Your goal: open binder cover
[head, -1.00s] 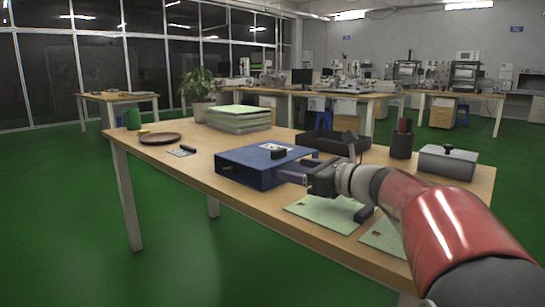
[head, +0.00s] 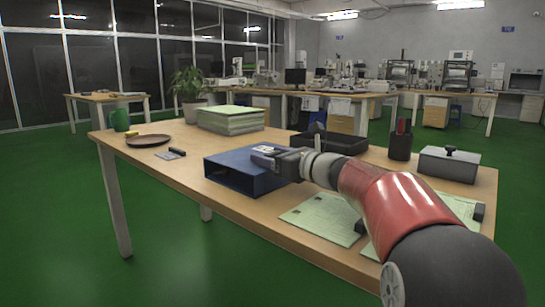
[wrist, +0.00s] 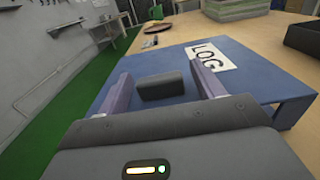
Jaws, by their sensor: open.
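The blue binder (head: 224,180) lies flat on the wooden table, its open box-like side facing the front left. In the wrist view its blue cover (wrist: 255,95) carries a white "LOG" label (wrist: 213,56) and a dark raised tab (wrist: 160,87). My gripper (head: 266,157) is over the binder's top. It is open in the wrist view (wrist: 161,75), with one finger on each side of the tab and gaps between. The tab is hidden behind the gripper in the head view. The cover is down.
Pale green sheets (head: 322,217) lie under my arm. A black tray (head: 345,147), a pen cup (head: 400,146) and a grey lidded box (head: 449,165) stand to the right. A paper stack (head: 231,122) and brown plate (head: 148,141) are at the left.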

